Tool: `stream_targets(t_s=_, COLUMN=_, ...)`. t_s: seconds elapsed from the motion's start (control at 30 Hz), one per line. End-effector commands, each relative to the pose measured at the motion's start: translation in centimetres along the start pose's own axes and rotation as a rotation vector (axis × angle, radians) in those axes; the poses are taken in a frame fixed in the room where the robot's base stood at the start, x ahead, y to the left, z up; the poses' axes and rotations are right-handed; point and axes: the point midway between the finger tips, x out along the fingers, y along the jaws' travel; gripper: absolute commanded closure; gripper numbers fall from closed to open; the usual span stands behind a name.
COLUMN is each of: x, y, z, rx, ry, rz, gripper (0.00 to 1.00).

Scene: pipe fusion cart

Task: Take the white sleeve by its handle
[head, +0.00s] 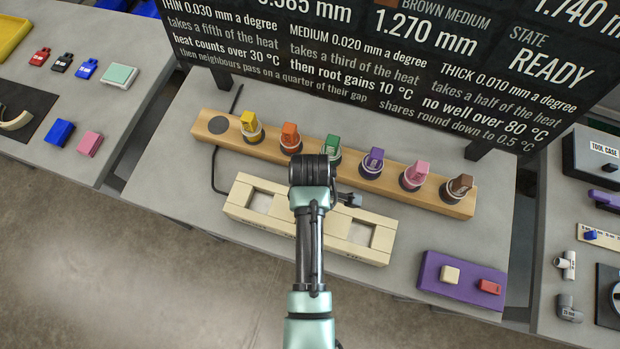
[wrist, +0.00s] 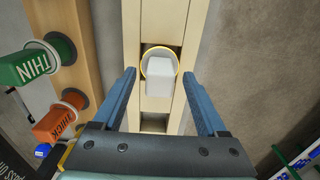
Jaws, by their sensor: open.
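The white sleeve (wrist: 160,72) stands in the middle opening of the cream rack (wrist: 142,20) in the wrist view. Its pale block handle points up toward the camera, with a yellow-edged ring around its base. My gripper (wrist: 158,80) is open above it, with one blue finger on each side of the handle. Gaps show between the fingers and the handle, and nothing is held. In the head view my arm covers the middle of the cream rack (head: 240,214), so the sleeve is hidden there.
A wooden bar (head: 212,130) behind the rack carries several coloured handled sleeves, including a green THIN one (wrist: 35,65) and an orange THICK one (wrist: 55,124). A purple tray (head: 430,275) lies at the right. A dark display board (head: 400,60) stands behind.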

Motion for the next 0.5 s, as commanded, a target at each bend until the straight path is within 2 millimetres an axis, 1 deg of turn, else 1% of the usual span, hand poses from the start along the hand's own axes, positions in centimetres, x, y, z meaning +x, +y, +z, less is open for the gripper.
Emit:
stream_targets(t_s=0.27, x=0.26, y=0.02, z=-0.01, rx=0.0, ry=0.0, rz=0.001, gripper=0.25)
stream_targets(t_s=0.3, x=0.25, y=0.02, z=0.0, rx=0.0, ry=0.0, rz=0.001, gripper=0.32)
stream_targets(t_s=0.47, x=0.24, y=0.02, z=-0.01, rx=0.0, ry=0.0, rz=0.001, gripper=0.61)
stream_targets(t_s=0.5, x=0.23, y=0.02, z=-0.01, rx=0.0, ry=0.0, rz=0.001, gripper=0.68)
